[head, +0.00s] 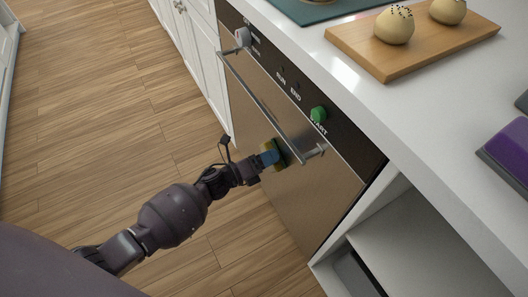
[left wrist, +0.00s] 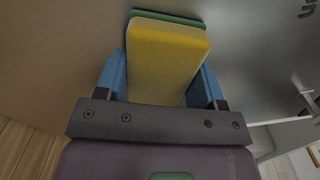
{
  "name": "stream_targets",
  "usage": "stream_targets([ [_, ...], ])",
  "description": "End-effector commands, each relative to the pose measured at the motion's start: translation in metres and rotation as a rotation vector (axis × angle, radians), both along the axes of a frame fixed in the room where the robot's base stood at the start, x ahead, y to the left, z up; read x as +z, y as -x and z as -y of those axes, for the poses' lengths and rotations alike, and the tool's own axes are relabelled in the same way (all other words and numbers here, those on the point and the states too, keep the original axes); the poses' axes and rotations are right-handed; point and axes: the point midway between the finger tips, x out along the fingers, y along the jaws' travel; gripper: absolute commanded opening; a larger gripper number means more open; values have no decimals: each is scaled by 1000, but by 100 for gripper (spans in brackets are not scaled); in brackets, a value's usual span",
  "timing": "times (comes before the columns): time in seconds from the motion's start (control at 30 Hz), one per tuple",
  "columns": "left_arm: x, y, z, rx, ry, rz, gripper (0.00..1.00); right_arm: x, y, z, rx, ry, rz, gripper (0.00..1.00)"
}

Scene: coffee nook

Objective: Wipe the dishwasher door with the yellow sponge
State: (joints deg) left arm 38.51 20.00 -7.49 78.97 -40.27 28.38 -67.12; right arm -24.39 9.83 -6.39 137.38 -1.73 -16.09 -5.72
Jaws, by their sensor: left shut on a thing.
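My left gripper (head: 266,160) reaches in from the lower left and is shut on the yellow sponge (head: 277,148). In the left wrist view the sponge (left wrist: 166,62) sits between the blue fingers of the gripper (left wrist: 165,85), its green side (left wrist: 170,18) facing away from me. The sponge is at the steel dishwasher door (head: 290,200), just below the bar handle (head: 262,105); it looks against the door, but I cannot tell for sure. The door is closed and upright. My right gripper is not in view.
The handle's lower bracket (head: 314,152) is close right of the sponge. A green start button (head: 318,114) is on the panel above. The white counter (head: 340,75) overhangs, with a wooden board (head: 440,50) of buns. An open shelf (head: 420,240) is at right; the wooden floor (head: 110,110) is clear.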

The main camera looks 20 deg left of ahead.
Motion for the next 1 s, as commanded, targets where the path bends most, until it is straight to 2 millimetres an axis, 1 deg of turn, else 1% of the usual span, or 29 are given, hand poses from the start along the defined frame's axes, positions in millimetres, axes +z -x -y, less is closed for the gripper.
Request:
stream_targets([
  [0.1, 1, 3, 4, 0, 1, 1, 44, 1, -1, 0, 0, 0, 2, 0],
  [0.2, -1, 2, 6, -1, 0, 0, 44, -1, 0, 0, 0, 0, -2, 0],
  [0.37, -1, -1, 4, 0, -2, 0, 44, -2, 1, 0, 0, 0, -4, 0],
  [0.8, 0, -23, -19, 4, -2, 1, 44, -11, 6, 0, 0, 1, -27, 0],
  [1.0, 4, -30, -25, 6, 0, 5, 44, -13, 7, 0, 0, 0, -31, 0],
])
